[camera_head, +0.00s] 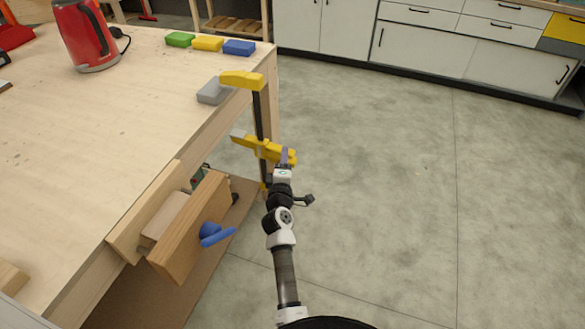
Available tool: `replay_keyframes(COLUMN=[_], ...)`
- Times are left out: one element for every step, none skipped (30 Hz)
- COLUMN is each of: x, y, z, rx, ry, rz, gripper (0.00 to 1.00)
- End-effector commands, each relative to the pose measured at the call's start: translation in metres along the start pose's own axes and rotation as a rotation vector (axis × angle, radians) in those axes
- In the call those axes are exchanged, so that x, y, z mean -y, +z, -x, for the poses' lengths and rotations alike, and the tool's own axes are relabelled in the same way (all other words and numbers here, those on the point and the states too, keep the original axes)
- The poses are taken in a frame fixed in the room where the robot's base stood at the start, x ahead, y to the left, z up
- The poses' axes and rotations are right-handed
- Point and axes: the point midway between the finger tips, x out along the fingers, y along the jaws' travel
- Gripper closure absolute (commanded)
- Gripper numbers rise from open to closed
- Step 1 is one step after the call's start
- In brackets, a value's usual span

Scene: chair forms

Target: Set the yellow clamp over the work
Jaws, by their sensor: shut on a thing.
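The yellow clamp (242,79) stands upright at the table's right edge. Its dark bar runs down past the edge, and its lower yellow part (262,147) is below the tabletop level, with a grey tip pointing left. The upper jaw points left, its tip close to a grey block (213,91) on the table corner; I cannot tell whether they touch. My gripper (287,160) is shut on the clamp's lower yellow part, reaching up from the front, right of the table. The fingertips are partly hidden against the yellow part.
The wooden table (100,130) carries a red kettle (88,38) and green, yellow and blue blocks (208,43). A drawer (190,228) with a blue handle (214,234) stands open left of my arm. White cabinets line the back. The floor on the right is clear.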

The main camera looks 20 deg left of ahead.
Motion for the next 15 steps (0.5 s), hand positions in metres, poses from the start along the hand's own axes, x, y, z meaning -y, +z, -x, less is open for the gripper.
replay_keyframes(x=[0.001,0.002,0.002,0.002,0.002,0.003,0.003,0.003,0.003,0.003,0.003,0.003,0.003,0.003,0.003], y=[-0.006,-0.009,-0.012,-0.015,-0.017,-0.021,-0.024,-0.026,-0.029,-0.031,-0.033,-0.035,-0.036,-0.037,-0.039], z=[-0.002,-0.003,-0.004,-0.005,-0.006,-0.006,-0.007,-0.008,-0.009,-0.010,-0.010,-0.011,-0.011,-0.012,-0.012], rx=[-0.004,-0.004,-0.003,-0.003,-0.004,-0.003,-0.004,-0.004,-0.004,-0.003,-0.003,-0.002,-0.002,-0.002,-0.002], ry=[0.005,0.005,0.005,0.006,0.006,0.006,0.005,0.005,0.005,0.005,0.005,0.005,0.005,0.005,0.005], rz=[-0.002,-0.002,-0.002,-0.002,-0.002,-0.002,-0.002,-0.002,-0.002,-0.002,-0.002,-0.002,-0.002,-0.002,-0.002], gripper=[0.86,0.86,0.86,0.86,0.86,0.86,0.86,0.86,0.86,0.86,0.86,0.86,0.86,0.86,0.86])
